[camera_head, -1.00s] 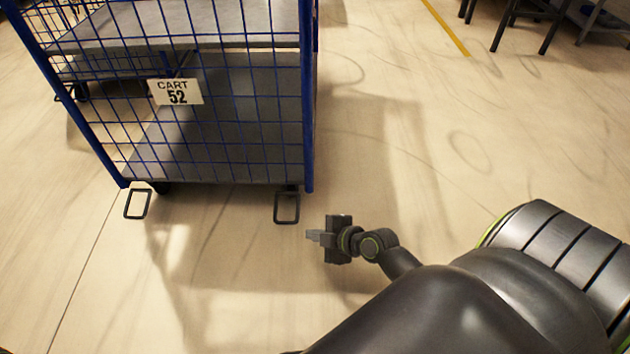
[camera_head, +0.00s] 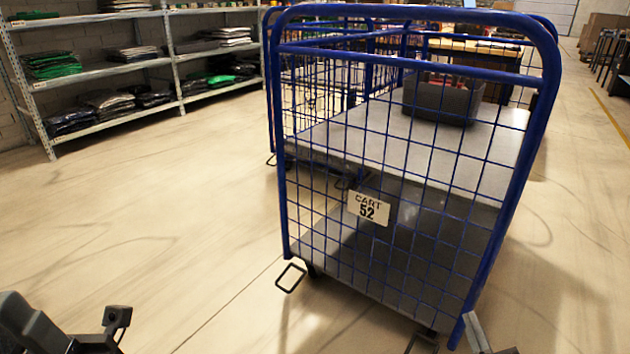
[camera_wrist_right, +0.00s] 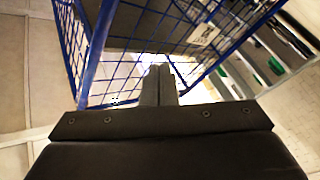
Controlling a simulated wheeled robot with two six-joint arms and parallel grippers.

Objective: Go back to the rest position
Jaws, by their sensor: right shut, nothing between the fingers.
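My right gripper (camera_head: 476,334) shows only in part at the bottom edge of the head view, in front of the near right corner of the blue cart. In the right wrist view its two fingers (camera_wrist_right: 158,84) are together with nothing between them, pointing at the cart's blue mesh (camera_wrist_right: 95,60). I cannot tell whether they touch the cart. Dark parts of my left arm and gripper (camera_head: 116,320) show at the bottom left of the head view, cut off by the frame. Its jaws cannot be made out.
Metal shelving (camera_head: 90,75) with folded garments is at the back left. The floor left of the cart is clear.

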